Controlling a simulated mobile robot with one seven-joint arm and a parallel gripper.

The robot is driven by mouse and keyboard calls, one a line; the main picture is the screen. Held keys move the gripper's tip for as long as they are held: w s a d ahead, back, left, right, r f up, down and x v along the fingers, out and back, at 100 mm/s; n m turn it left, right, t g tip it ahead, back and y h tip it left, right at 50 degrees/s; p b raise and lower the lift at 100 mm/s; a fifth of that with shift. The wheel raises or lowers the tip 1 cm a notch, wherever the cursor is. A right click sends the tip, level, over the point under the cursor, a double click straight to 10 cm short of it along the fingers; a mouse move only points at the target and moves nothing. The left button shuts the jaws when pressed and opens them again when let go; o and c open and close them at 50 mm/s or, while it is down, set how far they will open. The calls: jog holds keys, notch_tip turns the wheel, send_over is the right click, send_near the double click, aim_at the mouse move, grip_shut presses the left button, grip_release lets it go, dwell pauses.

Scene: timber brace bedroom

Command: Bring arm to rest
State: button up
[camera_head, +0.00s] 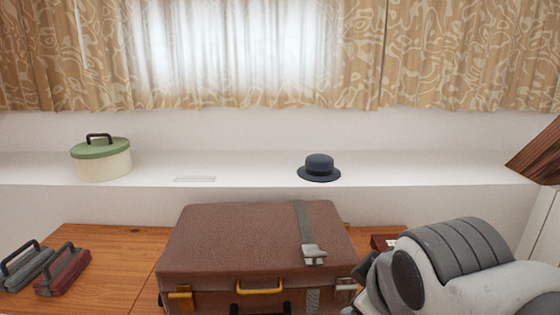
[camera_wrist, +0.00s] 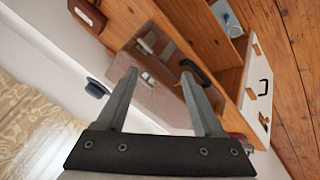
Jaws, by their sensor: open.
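My gripper (camera_wrist: 159,73) shows in the wrist view with its two grey fingers spread apart. Nothing is held between them. The brown suitcase (camera_wrist: 172,102) shows beyond the fingers, apart from them as far as I can tell. In the head view my arm (camera_head: 450,265) is folded at the lower right, in front of the suitcase's right side. The gripper's fingers cannot be made out there. The closed suitcase (camera_head: 240,240) lies on the wooden top (camera_head: 110,250), with a grey strap and a yellow handle.
A green-lidded round box (camera_head: 101,162) and a dark hat (camera_head: 319,168) stand on the white ledge (camera_head: 240,170). Grey (camera_head: 28,268) and dark red (camera_head: 63,272) handled cases lie at the left. Patterned curtains (camera_head: 450,55) hang behind. A slanted timber (camera_head: 538,155) is at the right.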

jog(key=s+d+f+m+g, duration=0.2)
jog(key=s+f+m, duration=0.15)
jog(key=m, duration=0.45)
notch_tip(320, 180, up, 18)
jog(key=p, duration=1.6)
jog(key=shift+s+a+f+p, duration=0.15)
jog(key=shift+s+f+p, duration=0.15)
jog(key=shift+s, duration=0.15)
